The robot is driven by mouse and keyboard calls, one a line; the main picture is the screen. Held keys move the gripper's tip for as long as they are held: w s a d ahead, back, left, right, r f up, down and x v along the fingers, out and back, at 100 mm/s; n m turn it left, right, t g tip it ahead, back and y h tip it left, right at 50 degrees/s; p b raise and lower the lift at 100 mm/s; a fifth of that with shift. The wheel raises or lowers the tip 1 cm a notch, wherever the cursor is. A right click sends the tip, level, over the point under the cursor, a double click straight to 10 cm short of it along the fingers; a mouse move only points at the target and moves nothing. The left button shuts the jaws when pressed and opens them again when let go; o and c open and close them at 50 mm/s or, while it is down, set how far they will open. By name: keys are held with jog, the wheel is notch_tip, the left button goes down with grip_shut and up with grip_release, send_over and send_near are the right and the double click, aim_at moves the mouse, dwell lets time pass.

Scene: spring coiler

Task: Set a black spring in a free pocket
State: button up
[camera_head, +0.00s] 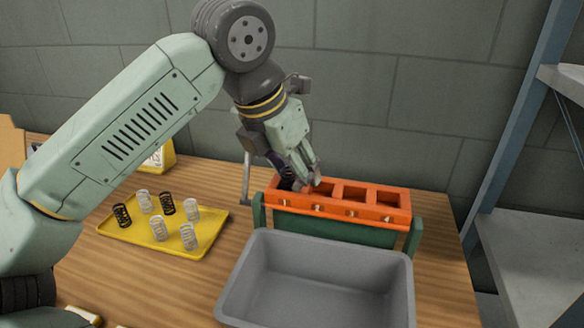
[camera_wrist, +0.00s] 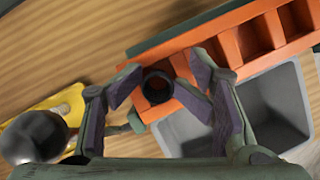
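My gripper (camera_head: 308,180) points down at the left end of the orange pocket rack (camera_head: 365,211). In the wrist view my gripper (camera_wrist: 165,78) has its fingers spread on both sides of a black spring (camera_wrist: 157,86), with a gap at least on the right. The spring stands upright, seen from above, at the end pocket of the rack (camera_wrist: 200,42); how deep it sits is hidden. Pockets to the right look empty. On the yellow tray (camera_head: 205,240) stand two black springs, one on the left (camera_head: 122,215) and one at the back (camera_head: 167,205), among several pale springs (camera_head: 158,229).
A grey bin (camera_head: 315,290) stands in front of the rack, and a crank handle (camera_head: 247,180) is at its left end. A yellow box (camera_head: 160,157) stands behind the tray. A metal shelf (camera_head: 535,250) is at the right. Bare table lies between tray and bin.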

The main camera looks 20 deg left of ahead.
jog(key=shift+s+f, duration=0.25)
jog(key=w+d+r+p+v, duration=0.1)
jog(key=p+v, duration=0.3)
jog(key=v, duration=1.3)
jog(key=shift+w+p, duration=0.35)
jog(key=shift+w, duration=0.3)
jog(key=s, duration=1.6)
jog(key=shift+b, duration=0.3)
